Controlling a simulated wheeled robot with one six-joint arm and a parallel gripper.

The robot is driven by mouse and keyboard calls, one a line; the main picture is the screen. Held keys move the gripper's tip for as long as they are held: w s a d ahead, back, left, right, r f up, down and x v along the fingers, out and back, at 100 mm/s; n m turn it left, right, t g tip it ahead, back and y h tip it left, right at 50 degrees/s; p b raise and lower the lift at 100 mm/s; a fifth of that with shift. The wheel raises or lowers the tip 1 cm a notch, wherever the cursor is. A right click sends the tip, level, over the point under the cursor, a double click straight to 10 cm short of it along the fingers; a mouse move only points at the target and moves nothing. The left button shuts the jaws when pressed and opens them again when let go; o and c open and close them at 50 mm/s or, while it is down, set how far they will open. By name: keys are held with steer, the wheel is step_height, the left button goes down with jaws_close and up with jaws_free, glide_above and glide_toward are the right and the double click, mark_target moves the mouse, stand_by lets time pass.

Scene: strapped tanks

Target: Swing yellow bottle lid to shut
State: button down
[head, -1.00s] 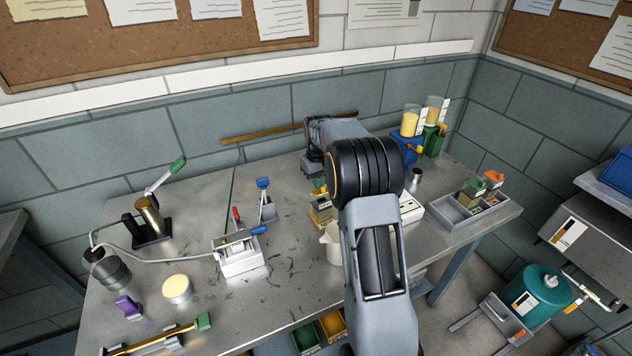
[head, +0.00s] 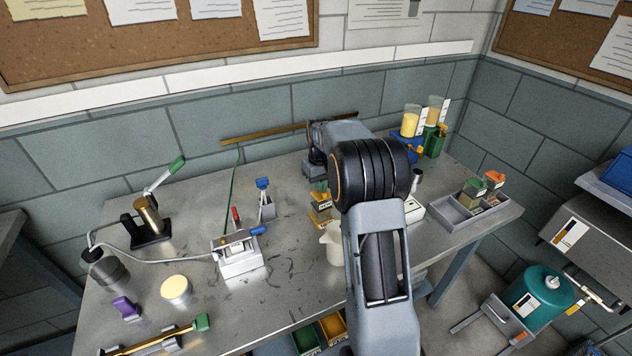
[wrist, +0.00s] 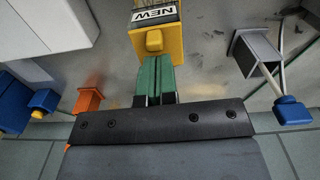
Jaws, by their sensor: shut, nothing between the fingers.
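A yellow block-shaped body with a "NEW" label, which looks like the yellow bottle (wrist: 155,38), is at the top middle of the wrist view. A yellow knob-like part faces my gripper. In the head view the yellow bottle (head: 321,209) stands on the bench just left of my arm, partly hidden. My gripper (wrist: 155,78) has its green fingers shut together and empty, with the tips right at the yellow part. I cannot tell whether they touch. I cannot make out the lid's angle. In the head view my arm mostly hides the gripper.
A cream jug (head: 331,243) stands in front of the yellow bottle. A grey holder with a blue knob (head: 262,184) is to the left. A grey tray (head: 455,212) and jars with yellow contents (head: 410,122) are to the right. An orange part (wrist: 88,99) shows in the wrist view.

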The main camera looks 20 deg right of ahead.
steer(key=shift+r+p, duration=2.4)
steer(key=shift+r, duration=0.65)
